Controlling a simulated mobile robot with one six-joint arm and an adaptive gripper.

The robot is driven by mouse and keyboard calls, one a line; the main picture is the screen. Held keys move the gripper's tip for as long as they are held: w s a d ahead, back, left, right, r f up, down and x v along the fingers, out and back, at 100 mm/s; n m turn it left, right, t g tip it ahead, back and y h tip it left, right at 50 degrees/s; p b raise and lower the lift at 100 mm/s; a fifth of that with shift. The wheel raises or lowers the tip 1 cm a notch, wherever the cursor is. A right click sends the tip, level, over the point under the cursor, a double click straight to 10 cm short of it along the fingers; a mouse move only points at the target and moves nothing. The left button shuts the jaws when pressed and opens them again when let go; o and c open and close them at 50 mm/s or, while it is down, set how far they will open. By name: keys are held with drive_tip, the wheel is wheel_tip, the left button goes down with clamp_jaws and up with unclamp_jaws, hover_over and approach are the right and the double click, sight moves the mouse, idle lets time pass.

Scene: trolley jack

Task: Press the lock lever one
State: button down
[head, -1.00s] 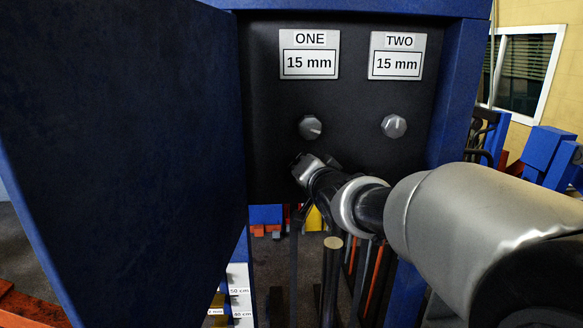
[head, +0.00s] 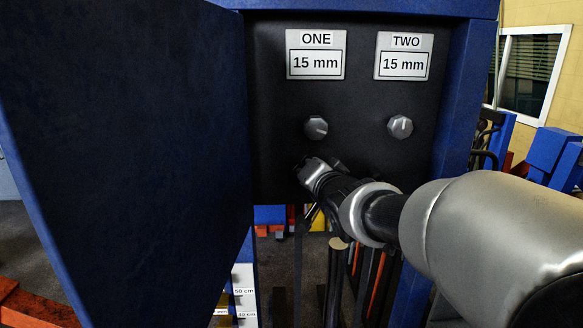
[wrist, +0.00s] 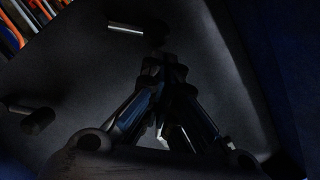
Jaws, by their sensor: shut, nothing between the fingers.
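My gripper (head: 308,170) is at the black panel (head: 283,150), low on its left part, below the knob (head: 316,127) under the label ONE (head: 316,54). In the wrist view its fingers (wrist: 162,68) are closed together with nothing between them. Two short rods stick out of the panel there. The nearer rod (wrist: 125,28), apparently lock lever one, lies just beyond and left of the fingertips; contact cannot be told. The other rod (wrist: 35,118), apparently lever two, is farther left.
A knob (head: 400,126) sits under the label TWO (head: 403,55). Both labels read 15 mm. A large blue door (head: 120,150) stands open on the left. A blue frame post (head: 463,110) borders the panel on the right. Posts and a scale (head: 244,292) stand below.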

drive_tip(key=v, duration=1)
drive_tip(key=shift+s, duration=0.25)
